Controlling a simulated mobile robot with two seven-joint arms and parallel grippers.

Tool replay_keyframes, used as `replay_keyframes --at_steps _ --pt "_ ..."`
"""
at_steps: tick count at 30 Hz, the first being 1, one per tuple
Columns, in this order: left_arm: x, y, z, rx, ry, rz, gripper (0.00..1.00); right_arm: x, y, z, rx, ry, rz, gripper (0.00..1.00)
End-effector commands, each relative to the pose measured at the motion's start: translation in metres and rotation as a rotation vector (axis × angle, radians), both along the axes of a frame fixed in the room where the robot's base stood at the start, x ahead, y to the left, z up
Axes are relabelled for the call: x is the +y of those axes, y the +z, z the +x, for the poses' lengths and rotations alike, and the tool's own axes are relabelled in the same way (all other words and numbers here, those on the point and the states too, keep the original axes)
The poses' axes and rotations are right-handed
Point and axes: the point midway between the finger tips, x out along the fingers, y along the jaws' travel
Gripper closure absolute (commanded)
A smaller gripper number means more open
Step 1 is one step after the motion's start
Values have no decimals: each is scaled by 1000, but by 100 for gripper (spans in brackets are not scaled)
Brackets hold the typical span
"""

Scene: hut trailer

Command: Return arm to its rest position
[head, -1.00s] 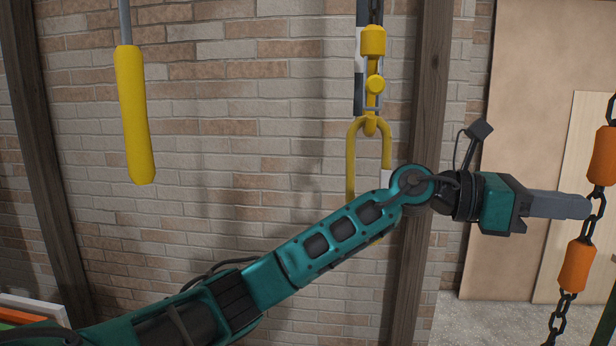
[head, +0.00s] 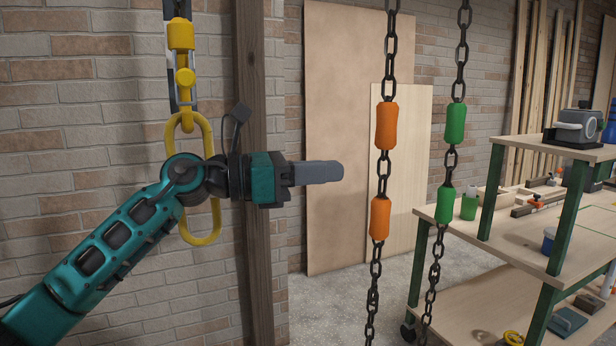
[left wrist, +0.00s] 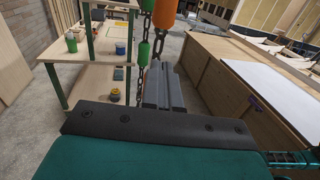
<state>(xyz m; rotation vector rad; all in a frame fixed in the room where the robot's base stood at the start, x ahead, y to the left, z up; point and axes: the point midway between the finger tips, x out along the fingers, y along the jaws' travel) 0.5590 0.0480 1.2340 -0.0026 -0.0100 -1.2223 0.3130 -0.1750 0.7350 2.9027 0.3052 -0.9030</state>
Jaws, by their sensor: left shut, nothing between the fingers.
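My left arm is raised and reaches in from the lower left of the head view. Its gripper (head: 338,171) is shut and empty, pointing right, and appears a little left of the chain with orange grips (head: 383,128). In the left wrist view the closed fingers (left wrist: 163,88) show at the middle, with nothing between them. A yellow hook ring (head: 206,225) on a hanging chain shows behind the arm's wrist joint and is partly hidden by it. My right gripper is in neither view.
A second chain with green grips (head: 455,124) hangs right of the orange one. A wooden workbench (head: 500,232) with tools stands at the right. A wooden post (head: 256,290) and brick wall stand behind the arm. The left wrist view shows a long wooden cabinet (left wrist: 215,70) at right.

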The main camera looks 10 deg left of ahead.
Motion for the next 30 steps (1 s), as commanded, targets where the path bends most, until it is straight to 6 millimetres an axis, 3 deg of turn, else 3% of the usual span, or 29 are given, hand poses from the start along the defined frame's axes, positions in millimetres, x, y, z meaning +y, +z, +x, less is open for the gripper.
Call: replay_keyframes --at_steps 3,9,17,23,30 --pt "30 -4 -10 0 4 4 100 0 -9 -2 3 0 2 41" --pt "63 -4 -23 3 2 3 100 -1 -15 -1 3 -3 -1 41" --pt "74 -9 -29 46 -10 -43 100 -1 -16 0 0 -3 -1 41" --pt "59 -50 -32 338 -41 -350 100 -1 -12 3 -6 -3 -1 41" --pt "66 -129 -31 856 8 -873 100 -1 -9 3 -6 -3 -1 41"
